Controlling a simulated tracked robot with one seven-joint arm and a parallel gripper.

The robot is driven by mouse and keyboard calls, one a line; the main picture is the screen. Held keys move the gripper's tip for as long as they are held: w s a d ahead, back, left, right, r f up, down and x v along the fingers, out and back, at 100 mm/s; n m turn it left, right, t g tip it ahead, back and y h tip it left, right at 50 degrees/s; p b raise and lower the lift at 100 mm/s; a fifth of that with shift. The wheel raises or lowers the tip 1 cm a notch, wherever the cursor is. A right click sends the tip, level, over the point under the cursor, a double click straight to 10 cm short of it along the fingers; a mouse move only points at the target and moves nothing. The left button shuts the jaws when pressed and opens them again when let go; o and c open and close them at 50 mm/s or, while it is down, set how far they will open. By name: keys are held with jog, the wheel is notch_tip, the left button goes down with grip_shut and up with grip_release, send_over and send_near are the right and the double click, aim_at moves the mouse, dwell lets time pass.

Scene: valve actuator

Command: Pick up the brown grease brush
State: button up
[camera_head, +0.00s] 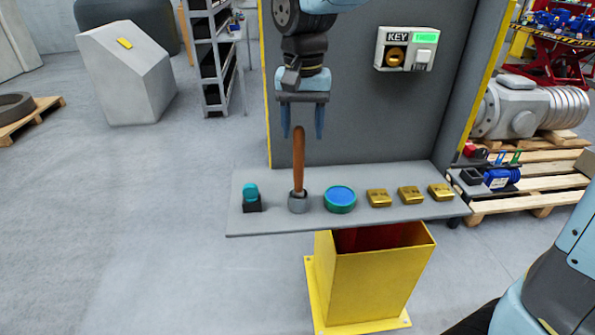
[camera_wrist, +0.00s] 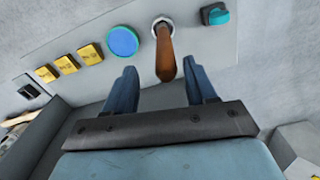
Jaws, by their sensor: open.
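The brown grease brush (camera_head: 299,160) stands upright, its lower end in a small grey round holder (camera_head: 299,203) on the grey shelf. My gripper (camera_head: 303,134) is open above the shelf, with its two blue fingers pointing down. In the head view the top of the brush handle shows between the fingertips. In the wrist view the brush (camera_wrist: 165,55) lies between the two fingers of my gripper (camera_wrist: 160,78), closer to the right one. No finger visibly touches it. The holder (camera_wrist: 162,22) shows at the far end of the brush.
On the shelf (camera_head: 290,225), a teal-topped black item (camera_head: 251,197) stands left of the brush. A blue round tin (camera_head: 341,198) and gold blocks (camera_head: 378,198) stand to the right. A grey panel (camera_head: 365,110) with a KEY box (camera_head: 406,50) rises behind.

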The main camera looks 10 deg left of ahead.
aim_at(299, 147)
jog(key=shift+s+a+f, duration=0.1)
jog(key=shift+a+f, duration=0.1)
jog(key=shift+f, duration=1.15)
jog(key=shift+a+f, duration=0.15)
jog(key=shift+f, duration=1.15)
grip_shut()
